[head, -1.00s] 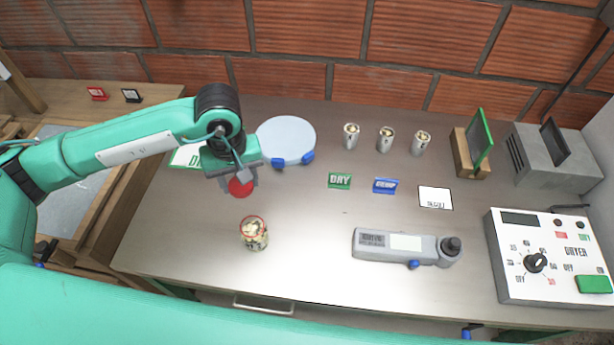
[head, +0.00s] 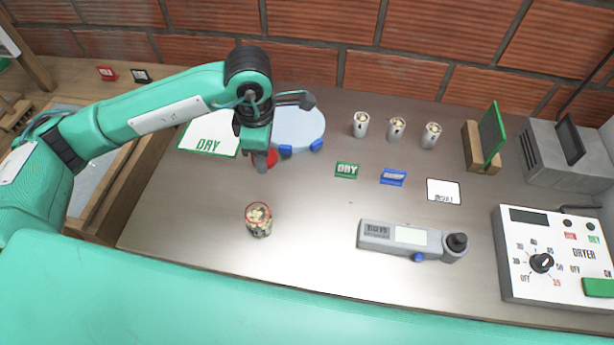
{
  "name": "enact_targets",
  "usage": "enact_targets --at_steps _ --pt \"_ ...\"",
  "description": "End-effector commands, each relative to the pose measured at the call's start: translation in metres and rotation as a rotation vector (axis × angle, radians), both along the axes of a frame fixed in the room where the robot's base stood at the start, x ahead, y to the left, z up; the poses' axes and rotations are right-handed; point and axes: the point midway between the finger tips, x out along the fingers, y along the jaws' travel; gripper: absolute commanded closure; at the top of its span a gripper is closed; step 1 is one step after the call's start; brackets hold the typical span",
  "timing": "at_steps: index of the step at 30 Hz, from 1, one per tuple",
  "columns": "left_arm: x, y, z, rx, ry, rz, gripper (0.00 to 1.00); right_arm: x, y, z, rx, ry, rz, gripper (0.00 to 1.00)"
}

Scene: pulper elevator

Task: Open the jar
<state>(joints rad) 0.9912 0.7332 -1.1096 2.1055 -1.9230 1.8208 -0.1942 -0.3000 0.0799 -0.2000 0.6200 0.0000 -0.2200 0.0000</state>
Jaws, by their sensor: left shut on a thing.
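The jar (head: 258,220) stands upright on the table in front of me, left of the middle. Its top is uncovered, with a red rim, and pale and brown pieces show inside. My left gripper (head: 262,161) is above and behind the jar, apart from it. It is shut on a red lid (head: 272,158), which is partly hidden by the fingers. My right gripper is not in view.
A pale round plate (head: 300,128) with blue feet lies behind my left gripper. Several small cups (head: 396,129) stand at the back. A grey meter (head: 405,238) lies to the right, and the dryer panel (head: 545,255) is at far right. The table around the jar is mostly clear.

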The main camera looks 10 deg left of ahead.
Motion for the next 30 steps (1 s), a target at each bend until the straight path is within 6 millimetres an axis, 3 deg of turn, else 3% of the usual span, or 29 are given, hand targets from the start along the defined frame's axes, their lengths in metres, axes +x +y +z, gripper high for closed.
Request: enact_targets --at_steps 30 --pt "0.007 -0.028 0.027 -0.008 -0.004 1.263 0.80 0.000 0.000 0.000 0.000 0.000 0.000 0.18"
